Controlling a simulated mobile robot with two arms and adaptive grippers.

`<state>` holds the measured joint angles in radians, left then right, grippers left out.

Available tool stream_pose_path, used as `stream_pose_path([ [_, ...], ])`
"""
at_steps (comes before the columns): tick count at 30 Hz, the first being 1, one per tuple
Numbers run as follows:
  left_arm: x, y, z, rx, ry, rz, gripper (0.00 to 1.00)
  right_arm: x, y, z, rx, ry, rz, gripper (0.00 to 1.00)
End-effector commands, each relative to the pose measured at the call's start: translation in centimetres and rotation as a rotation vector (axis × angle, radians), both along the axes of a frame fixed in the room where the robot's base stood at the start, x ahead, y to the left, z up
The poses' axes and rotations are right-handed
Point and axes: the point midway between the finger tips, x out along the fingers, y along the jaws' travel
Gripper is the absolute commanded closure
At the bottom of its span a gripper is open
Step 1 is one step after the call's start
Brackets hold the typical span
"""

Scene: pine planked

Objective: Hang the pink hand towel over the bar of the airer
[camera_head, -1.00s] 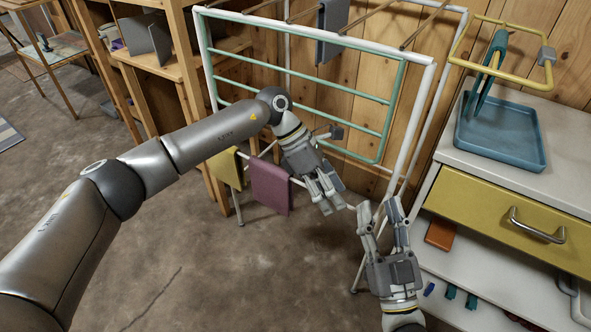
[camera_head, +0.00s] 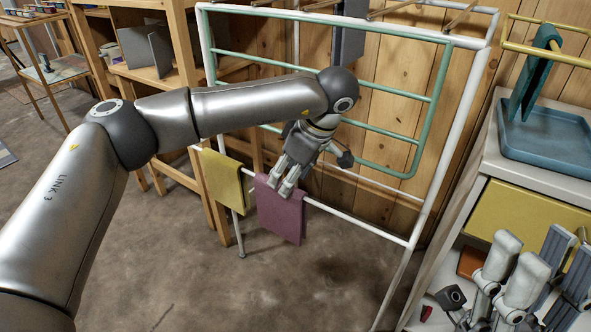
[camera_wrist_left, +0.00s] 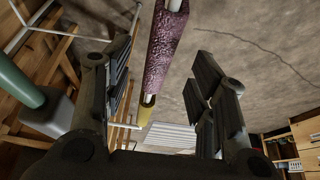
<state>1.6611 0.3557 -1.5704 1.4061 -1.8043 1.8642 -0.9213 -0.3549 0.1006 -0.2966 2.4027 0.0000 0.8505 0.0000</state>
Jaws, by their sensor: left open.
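The pink hand towel (camera_head: 281,212) hangs folded over the low front bar of the white airer (camera_head: 340,213), with its front flap in view. My left gripper (camera_head: 281,186) is open at the towel's top edge, with its fingers pointing down. In the left wrist view the towel (camera_wrist_left: 166,45) lies along the bar and shows in the gap between the open fingers (camera_wrist_left: 160,95). I cannot tell whether they touch it. My right gripper (camera_head: 540,262) is open and empty at the lower right, in front of the drawer unit.
A yellow cloth (camera_head: 226,180) hangs on the same bar, left of the towel. A green rack (camera_head: 395,98) is on the airer above, and a grey cloth (camera_head: 348,42) hangs at the top. The drawer unit (camera_head: 482,150) with a blue tray (camera_head: 550,140) stands right.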

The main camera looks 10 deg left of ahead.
Motion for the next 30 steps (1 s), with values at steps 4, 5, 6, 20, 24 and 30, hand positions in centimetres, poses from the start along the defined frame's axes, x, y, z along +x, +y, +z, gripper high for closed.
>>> stream_pose_path([
  [4,0.3,1.2,-3.4,0.001,0.003,0.003,0.48,-1.0,-0.3,-1.1,0.018,-0.053,0.003,0.6],
  [5,0.4,1.4,-3.9,0.0,0.003,0.003,0.48,-1.0,-0.2,-1.3,0.018,-0.052,0.003,0.6],
  [6,0.5,1.6,-4.5,-0.001,0.003,0.002,0.48,-1.0,-0.2,-1.5,0.018,-0.051,0.003,0.6],
  [20,1.0,2.7,-7.1,-0.002,0.001,0.001,0.48,-1.0,-0.2,-2.4,0.016,-0.05,0.003,0.6],
  [24,1.0,2.7,-7.1,-0.002,0.001,0.001,0.48,-1.0,-0.2,-2.4,0.016,-0.05,0.003,0.6],
  [30,1.0,2.7,-7.1,-0.002,0.001,0.001,0.71,-1.0,-0.2,-2.4,0.016,-0.049,0.004,0.6],
])
